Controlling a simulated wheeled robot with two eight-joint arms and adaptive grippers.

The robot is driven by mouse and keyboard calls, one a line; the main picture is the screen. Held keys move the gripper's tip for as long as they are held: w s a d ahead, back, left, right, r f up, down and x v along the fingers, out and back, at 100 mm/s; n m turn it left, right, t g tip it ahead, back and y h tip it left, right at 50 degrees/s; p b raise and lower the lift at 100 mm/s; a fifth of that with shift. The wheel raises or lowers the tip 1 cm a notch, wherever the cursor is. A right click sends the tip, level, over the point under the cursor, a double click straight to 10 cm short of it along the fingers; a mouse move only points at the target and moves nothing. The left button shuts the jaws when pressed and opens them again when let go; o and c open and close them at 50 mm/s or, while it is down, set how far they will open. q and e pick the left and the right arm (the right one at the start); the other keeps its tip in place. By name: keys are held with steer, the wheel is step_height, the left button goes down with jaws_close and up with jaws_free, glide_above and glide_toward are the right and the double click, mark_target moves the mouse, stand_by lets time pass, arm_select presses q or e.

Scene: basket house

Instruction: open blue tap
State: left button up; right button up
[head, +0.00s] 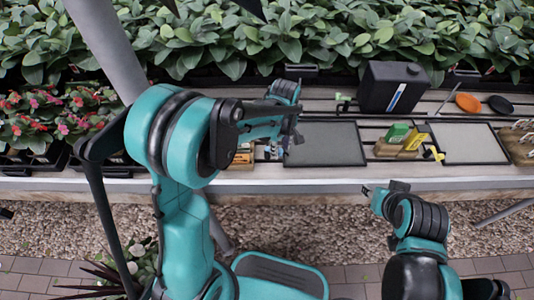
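A small blue piece (274,152), which may be the blue tap, shows at the left edge of a dark-framed grey panel on the bench. It is small and partly hidden by my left arm, so its handle position cannot be told. My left gripper (292,122) is over the bench, just above and right of the blue piece. Contact with it is unclear, and so is the finger opening. My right gripper (375,191) is low at the bench's front edge, away from the blue piece. Its fingers are too small to judge.
The slatted bench (330,182) holds a grey panel (325,146), a black canister (392,87), a green tap-like piece (342,101), a yellow one (434,153) and small boxes (399,138). A second panel (468,143) lies right. Leafy plants (320,35) line the back.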

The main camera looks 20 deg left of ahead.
arm_select(q)
steer(key=shift+w+d, duration=0.45)
steer(key=shift+w, duration=0.35)
steer(key=shift+s+a, duration=0.15)
steer(key=shift+s, duration=0.1)
steer(key=shift+r, duration=0.1)
step_height(320, 180, up, 7)
steer(key=p, duration=0.5)
